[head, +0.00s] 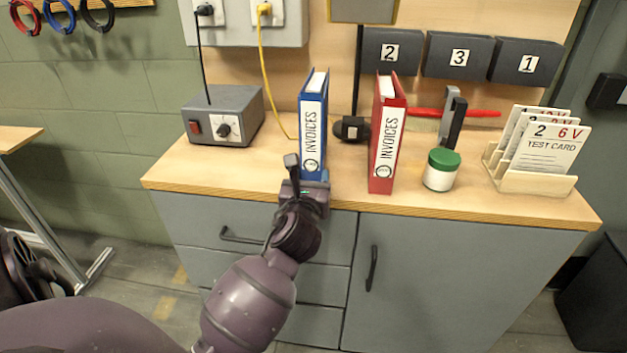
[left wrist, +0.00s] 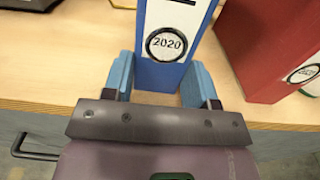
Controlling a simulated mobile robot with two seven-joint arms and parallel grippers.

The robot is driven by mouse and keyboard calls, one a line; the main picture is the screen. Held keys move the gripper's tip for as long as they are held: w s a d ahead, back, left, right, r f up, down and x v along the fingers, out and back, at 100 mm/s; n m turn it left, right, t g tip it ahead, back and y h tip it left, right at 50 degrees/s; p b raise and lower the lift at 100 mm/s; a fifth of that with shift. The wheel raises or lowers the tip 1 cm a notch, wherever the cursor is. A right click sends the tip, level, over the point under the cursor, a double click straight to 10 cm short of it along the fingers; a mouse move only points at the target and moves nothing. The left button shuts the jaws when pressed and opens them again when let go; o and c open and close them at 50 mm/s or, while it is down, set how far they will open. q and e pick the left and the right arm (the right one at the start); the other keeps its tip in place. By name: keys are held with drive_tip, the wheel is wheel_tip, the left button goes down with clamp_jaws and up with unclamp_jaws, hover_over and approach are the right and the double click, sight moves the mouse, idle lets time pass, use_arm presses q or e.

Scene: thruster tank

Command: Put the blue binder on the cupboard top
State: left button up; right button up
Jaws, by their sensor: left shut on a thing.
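The blue binder (head: 313,115) with the INVOICES spine label is upright at the front of the wooden cupboard top (head: 220,170). My left gripper (head: 311,179) is shut on the low end of its spine from the front. In the left wrist view the light blue fingers lie on both sides of the binder (left wrist: 166,73), below its round 2020 mark. Its lower end is at the wood surface; whether it rests there or hangs just above I cannot tell. My right gripper is not in view.
A red binder (head: 386,135) stands close to the right. Further right are a green-lidded jar (head: 441,170) and a test card rack (head: 530,180). A grey power box (head: 226,115) with cables stands left. Bare wood lies between box and blue binder.

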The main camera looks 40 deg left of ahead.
use_arm(q)
drive_tip(key=shift+r, duration=0.1)
drive_tip(key=o, duration=1.2)
